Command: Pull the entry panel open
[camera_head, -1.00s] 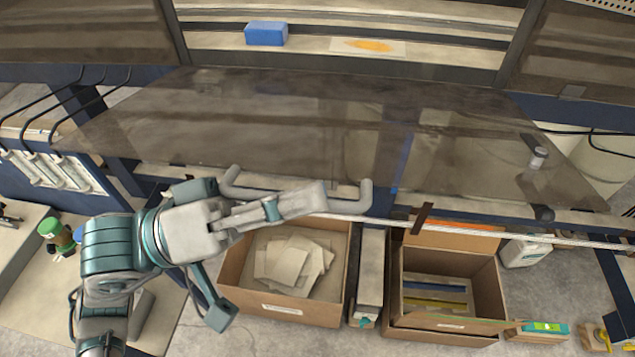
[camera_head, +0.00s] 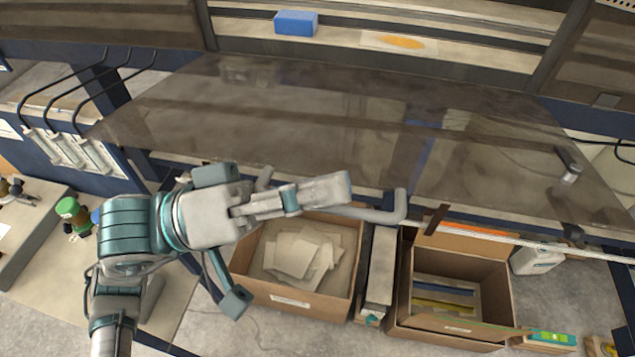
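The entry panel (camera_head: 300,127) is a dark, tinted see-through sheet, seen at a slant across the middle of the head view. Its grey bar handle (camera_head: 399,206) runs along the near edge. Both handle ends show, but the middle is covered by my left gripper. My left gripper (camera_head: 340,188) lies over the left and middle part of the handle, with its fingers pointing right. The fingers overlap one another from here, so I cannot tell whether they grip the handle or only lie over it. My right gripper is out of view.
Below the panel stand a cardboard box of pale sheets (camera_head: 290,300) and another open box (camera_head: 450,335). A blue block (camera_head: 296,22) lies on the shelf behind. Black cables (camera_head: 75,85) and a rack of tools hang at the left.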

